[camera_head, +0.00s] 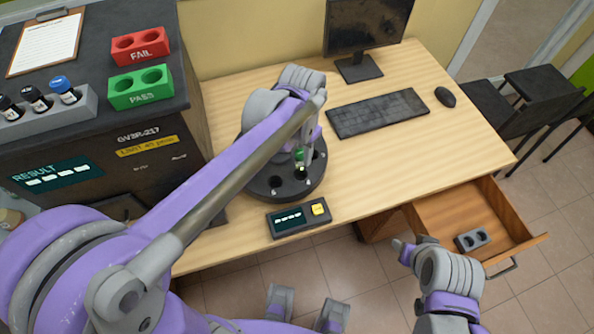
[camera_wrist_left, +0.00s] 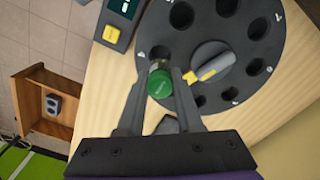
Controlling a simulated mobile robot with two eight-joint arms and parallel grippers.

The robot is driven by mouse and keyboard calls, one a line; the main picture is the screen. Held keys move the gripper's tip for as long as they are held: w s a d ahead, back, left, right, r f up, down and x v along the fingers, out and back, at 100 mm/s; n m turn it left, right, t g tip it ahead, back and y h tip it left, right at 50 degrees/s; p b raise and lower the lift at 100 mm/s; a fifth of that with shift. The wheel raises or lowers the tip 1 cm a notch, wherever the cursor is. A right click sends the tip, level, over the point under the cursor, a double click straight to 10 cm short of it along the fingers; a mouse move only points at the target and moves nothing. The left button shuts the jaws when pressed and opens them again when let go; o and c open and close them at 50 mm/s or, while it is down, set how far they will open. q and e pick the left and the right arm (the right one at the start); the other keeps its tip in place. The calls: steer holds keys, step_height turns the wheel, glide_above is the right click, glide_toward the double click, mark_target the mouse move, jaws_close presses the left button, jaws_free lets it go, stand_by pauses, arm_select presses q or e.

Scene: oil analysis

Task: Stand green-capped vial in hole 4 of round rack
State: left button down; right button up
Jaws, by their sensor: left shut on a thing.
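The green-capped vial (camera_head: 299,156) is upright between the fingers of my left gripper (camera_head: 304,153), over the front right part of the dark round rack (camera_head: 256,185). In the left wrist view the green cap (camera_wrist_left: 160,84) sits between the two dark fingers of my left gripper (camera_wrist_left: 163,73), which are shut on the vial. The vial's lower end is at a hole near the rack's rim; I cannot tell how deep it sits. Several other holes in the rack (camera_wrist_left: 185,40) look empty. The small hole numbers are hard to read. My right gripper's jaws do not show.
A display box with a yellow button (camera_head: 319,209) lies in front of the rack. The keyboard (camera_head: 378,113) and monitor are behind right. A dark machine with red FAIL (camera_head: 140,46) and green PASS (camera_head: 141,88) blocks stands left. An open drawer (camera_head: 440,216) holds a small grey block (camera_head: 472,239).

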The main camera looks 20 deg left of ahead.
mark_target(301, 169)
arm_select(q)
step_height(301, 169, down, 7)
stand_by(0.3)
steer(key=shift+b, duration=0.3)
steer(key=shift+f, duration=0.2)
steer(key=c, duration=0.6)
jaws_free()
steer(key=shift+r, duration=0.2)
